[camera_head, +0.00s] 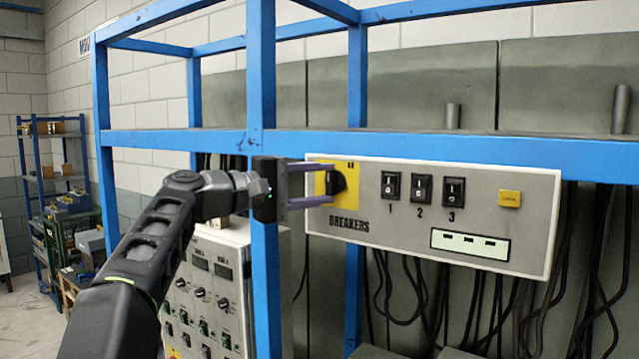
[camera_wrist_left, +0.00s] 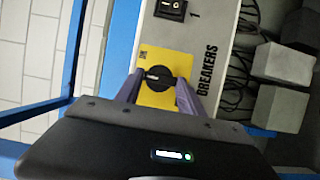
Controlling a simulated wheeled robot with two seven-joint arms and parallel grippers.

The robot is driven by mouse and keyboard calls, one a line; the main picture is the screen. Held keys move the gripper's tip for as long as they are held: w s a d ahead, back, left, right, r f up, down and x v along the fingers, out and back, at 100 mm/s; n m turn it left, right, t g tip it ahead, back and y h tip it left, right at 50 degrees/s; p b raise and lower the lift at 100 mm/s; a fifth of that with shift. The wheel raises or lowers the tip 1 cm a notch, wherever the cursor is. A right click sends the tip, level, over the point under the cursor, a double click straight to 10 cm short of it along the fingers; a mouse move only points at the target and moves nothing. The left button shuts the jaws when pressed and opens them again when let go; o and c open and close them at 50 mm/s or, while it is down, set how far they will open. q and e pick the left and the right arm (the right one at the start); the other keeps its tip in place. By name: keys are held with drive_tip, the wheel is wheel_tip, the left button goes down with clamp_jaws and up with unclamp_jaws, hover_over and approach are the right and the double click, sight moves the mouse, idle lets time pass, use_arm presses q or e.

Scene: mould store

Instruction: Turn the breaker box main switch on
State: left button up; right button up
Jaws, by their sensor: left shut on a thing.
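The breaker box (camera_head: 400,240) is a light grey panel marked BREAKERS, mounted on a blue frame. Its main switch is a black rotary knob (camera_head: 337,183) on a yellow plate (camera_head: 351,203) at the panel's left end. The knob also shows in the left wrist view (camera_wrist_left: 158,78), with a pale mark on it. My left gripper (camera_head: 328,184) reaches in from the left, its purple fingers on either side of the knob and shut on it. In the left wrist view the fingers flank the yellow plate (camera_wrist_left: 180,60). My right gripper is not in view.
Three black rocker switches (camera_head: 422,190), a yellow button (camera_head: 509,198) and a pale display (camera_head: 470,244) are on the same panel. A blue post (camera_head: 263,100) stands close by my left wrist. Black cables (camera_head: 490,300) hang below. A grey control cabinet (camera_head: 210,285) stands lower left.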

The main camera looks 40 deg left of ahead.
use_arm(q)
drive_tip(key=shift+f, duration=0.1)
drive_tip(key=o, duration=1.4)
drive_tip(key=shift+c, duration=0.2)
drive_tip(key=shift+s, duration=0.1)
drive_tip(key=shift+s+a, duration=0.15)
drive_tip(key=shift+s, duration=0.15)
drive_tip(key=b+v, duration=0.2)
drive_tip(key=v, duration=0.5)
